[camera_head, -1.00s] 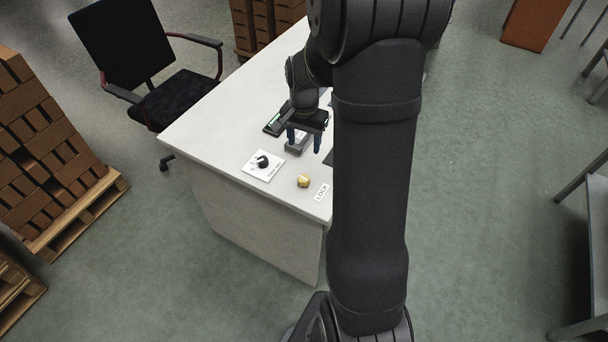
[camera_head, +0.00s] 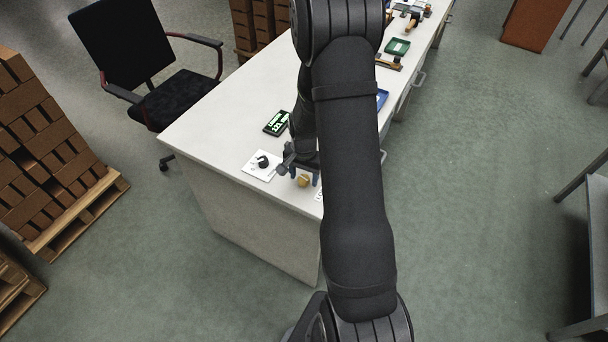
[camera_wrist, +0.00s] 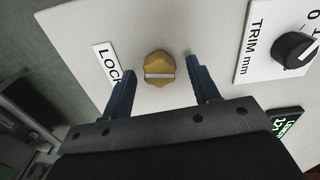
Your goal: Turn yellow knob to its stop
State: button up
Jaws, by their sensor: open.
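The yellow knob (camera_head: 303,181) sits on the white bench top near its front corner. In the wrist view the yellow knob (camera_wrist: 159,67) has a pale bar across its face, lying nearly level in the picture. A LOCK label (camera_wrist: 108,64) is to its left. My gripper (camera_wrist: 158,78) is open, with one blue finger on each side of the knob and gaps on both sides. In the head view my gripper (camera_head: 302,177) is over the knob and partly hides it. Whether the fingertips reach down beside the knob is unclear.
A black dial (camera_head: 263,162) on a white TRIM mm plate (camera_wrist: 268,42) stands close beside the knob. A display with green figures (camera_head: 277,123) lies behind it. Farther back on the bench is a green tray (camera_head: 398,47). A black chair (camera_head: 178,96) stands beside the bench.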

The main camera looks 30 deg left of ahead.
jog(key=c, duration=1)
jog(key=shift+o, duration=0.2)
jog(key=shift+n, duration=0.4)
jog(key=n, duration=1.3)
jog(key=shift+s+a+n, duration=0.1)
jog(key=shift+n, duration=2.6)
